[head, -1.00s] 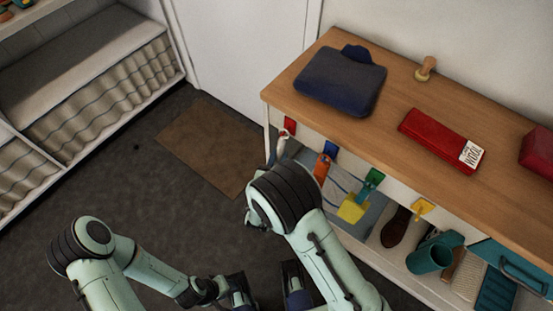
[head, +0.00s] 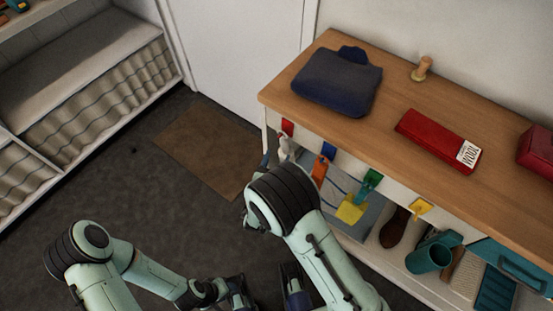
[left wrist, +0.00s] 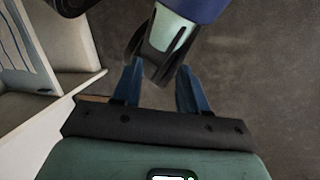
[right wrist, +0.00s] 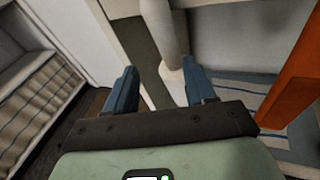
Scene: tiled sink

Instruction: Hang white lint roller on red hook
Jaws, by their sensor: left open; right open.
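The white lint roller (head: 286,148) shows small just below the red hook (head: 287,127), at the left end of the bench front. I cannot tell whether it is attached to the hook. In the right wrist view, a white upright shaft, apparently the roller (right wrist: 161,30), stands beyond and between the fingertips of my right gripper (right wrist: 158,88). That gripper is open and empty.
A blue hook (head: 329,150) with an orange item (head: 320,170), a green hook (head: 372,177) and a yellow hook (head: 420,207) line the bench front. The orange item is close on the right in the right wrist view (right wrist: 297,80).

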